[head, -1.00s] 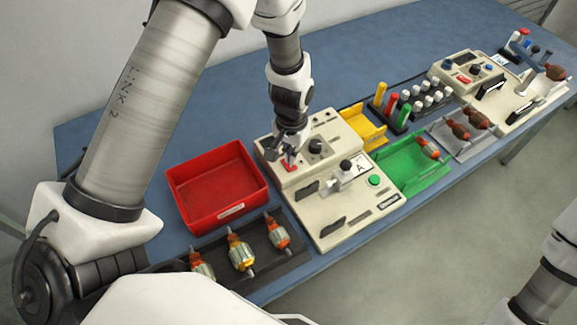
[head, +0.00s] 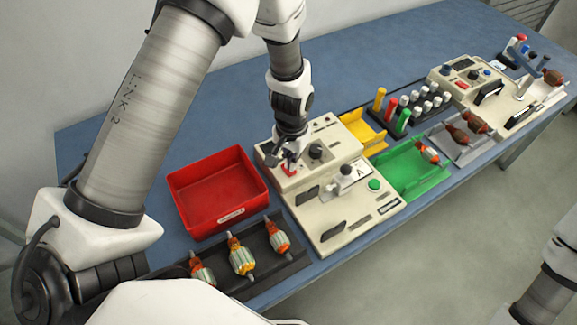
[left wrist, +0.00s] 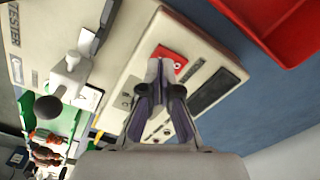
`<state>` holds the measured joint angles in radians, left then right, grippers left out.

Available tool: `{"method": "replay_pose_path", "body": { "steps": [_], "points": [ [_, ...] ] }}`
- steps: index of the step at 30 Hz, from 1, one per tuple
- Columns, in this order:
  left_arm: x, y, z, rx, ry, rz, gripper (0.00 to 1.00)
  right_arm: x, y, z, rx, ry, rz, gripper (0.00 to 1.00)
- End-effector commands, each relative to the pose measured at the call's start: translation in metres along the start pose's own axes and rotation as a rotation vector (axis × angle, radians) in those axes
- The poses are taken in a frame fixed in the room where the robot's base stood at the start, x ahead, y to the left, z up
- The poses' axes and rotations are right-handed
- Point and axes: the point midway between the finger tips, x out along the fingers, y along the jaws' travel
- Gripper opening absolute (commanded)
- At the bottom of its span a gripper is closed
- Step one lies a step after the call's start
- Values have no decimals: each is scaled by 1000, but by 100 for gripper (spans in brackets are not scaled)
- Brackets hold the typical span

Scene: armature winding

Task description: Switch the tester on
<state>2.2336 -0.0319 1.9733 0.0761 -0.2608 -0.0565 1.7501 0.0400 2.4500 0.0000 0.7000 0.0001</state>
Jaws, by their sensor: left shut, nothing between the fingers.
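The cream tester (head: 333,236) stands in the middle of the blue bench. It also fills much of the left wrist view (left wrist: 108,20), where its printed name shows. Its red switch (left wrist: 169,61) is on the raised rear panel, beside a dark window (left wrist: 214,89). My left gripper (head: 287,161) is over that panel, shut and empty. In the left wrist view its fingertips (left wrist: 160,70) are right at the red switch and hide part of it. I cannot tell whether they touch it. My right gripper is out of view.
A red bin (head: 218,213) stands left of the tester, with a dark tray (head: 261,268) of armatures in front. A green tray (head: 415,178) and a yellow holder (head: 368,134) are on its right. A second cream machine (head: 460,93) is farther right.

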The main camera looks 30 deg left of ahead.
Motion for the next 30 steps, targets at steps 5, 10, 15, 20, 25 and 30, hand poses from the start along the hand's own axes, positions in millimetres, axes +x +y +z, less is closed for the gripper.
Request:
{"method": "replay_pose_path", "body": {
  "steps": [5,10,15,20,25,30],
  "points": [
    [0,0,0,0,0,0,0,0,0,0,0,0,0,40],
    [0,0,0,0,0,0,0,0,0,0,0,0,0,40],
    [2,0,0,0,0,0,0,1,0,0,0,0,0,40],
    [4,0,0,0,0,0,0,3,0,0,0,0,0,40],
    [7,0,0,0,0,0,0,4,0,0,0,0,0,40],
    [9,0,0,0,0,0,0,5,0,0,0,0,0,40]
  ]
}}
